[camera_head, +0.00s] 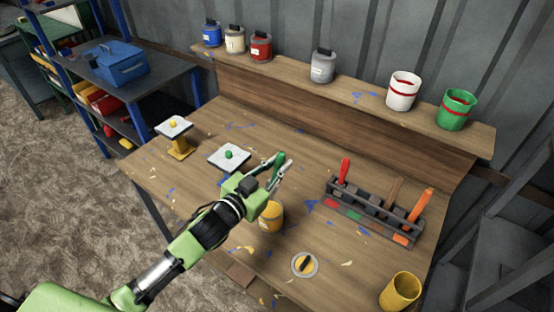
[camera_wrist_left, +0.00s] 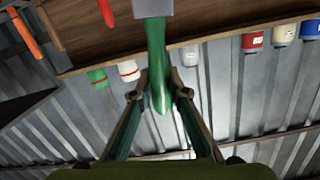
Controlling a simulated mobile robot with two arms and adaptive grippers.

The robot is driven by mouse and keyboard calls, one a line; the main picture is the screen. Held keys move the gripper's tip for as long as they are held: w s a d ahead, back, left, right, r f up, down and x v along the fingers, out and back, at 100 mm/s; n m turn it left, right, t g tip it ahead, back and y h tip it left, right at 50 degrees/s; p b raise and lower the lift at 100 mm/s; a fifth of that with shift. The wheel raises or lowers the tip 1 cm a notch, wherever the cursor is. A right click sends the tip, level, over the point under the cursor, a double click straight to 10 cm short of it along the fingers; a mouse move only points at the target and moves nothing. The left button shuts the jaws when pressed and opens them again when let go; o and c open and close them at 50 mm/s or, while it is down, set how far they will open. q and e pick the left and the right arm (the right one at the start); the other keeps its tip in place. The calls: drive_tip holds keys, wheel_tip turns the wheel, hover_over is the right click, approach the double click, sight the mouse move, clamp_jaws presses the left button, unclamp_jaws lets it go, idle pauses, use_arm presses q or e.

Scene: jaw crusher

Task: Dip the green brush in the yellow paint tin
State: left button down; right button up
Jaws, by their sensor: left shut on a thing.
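The green brush (camera_head: 278,160) is in my left gripper (camera_head: 279,170); its green handle stands up between the two fingers. In the left wrist view the handle (camera_wrist_left: 156,50) runs between the fingertips (camera_wrist_left: 159,88), with a grey ferrule at the top edge. The bristles are hidden. A small yellow tin (camera_head: 270,218) stands on the table just below the gripper, partly covered by it in the head view. I cannot tell whether the brush is above or inside it. A round lid (camera_head: 304,265) with a yellow-marked middle lies in front. My right gripper is out of view.
A brush rack (camera_head: 370,213) with red, brown and orange handles stands to the right. A yellow cup (camera_head: 401,291) is at the front right. Several paint tins line the back shelf (camera_head: 290,75).

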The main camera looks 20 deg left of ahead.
use_arm(q)
drive_tip(key=shift+d+f+b, duration=0.2)
drive_tip(key=shift+f+b, duration=0.4)
drive_tip(key=shift+f, duration=0.2)
wheel_tip(320, 180, down, 3)
drive_tip(key=b, duration=0.3)
drive_tip(key=shift+d, duration=0.1)
wheel_tip(320, 180, down, 2)
drive_tip(key=shift+b, duration=0.65)
drive_tip(key=shift+a+f+b, duration=0.35)
drive_tip(key=shift+f, duration=0.3)
drive_tip(key=shift+r, duration=0.1)
drive_tip(key=r+p, duration=0.2)
drive_tip(key=d+r+p, duration=0.1)
drive_tip(key=p, duration=0.1)
drive_tip(key=shift+w+r, duration=0.1)
drive_tip(key=shift+r, duration=0.3)
drive_tip(key=shift+a, duration=0.1)
